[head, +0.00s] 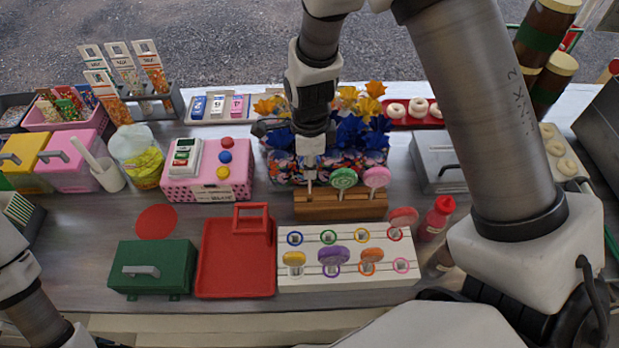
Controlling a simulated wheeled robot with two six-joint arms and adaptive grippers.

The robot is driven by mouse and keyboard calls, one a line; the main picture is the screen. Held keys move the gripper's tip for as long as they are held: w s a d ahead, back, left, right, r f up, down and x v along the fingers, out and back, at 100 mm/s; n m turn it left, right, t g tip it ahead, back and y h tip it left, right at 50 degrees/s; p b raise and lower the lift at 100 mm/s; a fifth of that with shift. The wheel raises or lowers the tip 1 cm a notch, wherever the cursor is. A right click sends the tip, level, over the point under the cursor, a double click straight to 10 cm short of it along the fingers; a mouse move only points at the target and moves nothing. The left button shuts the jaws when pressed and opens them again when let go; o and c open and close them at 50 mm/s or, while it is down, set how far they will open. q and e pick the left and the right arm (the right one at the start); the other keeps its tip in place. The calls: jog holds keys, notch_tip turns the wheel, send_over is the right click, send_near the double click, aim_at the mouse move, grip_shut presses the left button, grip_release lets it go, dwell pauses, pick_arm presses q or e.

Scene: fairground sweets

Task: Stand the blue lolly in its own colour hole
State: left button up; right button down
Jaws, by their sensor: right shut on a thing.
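My right gripper (311,170) reaches down from the top over the left end of a wooden block (340,206). It is shut on a lolly there, with a pale stick (309,185) showing below the fingers. The lolly's head is hidden by the gripper; no blue lolly shows elsewhere. A green lolly (343,178) and a pink lolly (377,177) stand in the block to its right. The white holed board (308,280) is in front. Its blue-ringed hole (294,237), back left, is empty. My left gripper is out of view.
Yellow (294,258), purple (333,255), orange (371,254) and red (403,216) lollies stand in the board. A red tray (235,258) and green box (152,266) lie left of it. A red bottle (436,217) stands right. Flowers (355,132) crowd behind the block.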

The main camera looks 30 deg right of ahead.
jog(key=shift+r, duration=1.4)
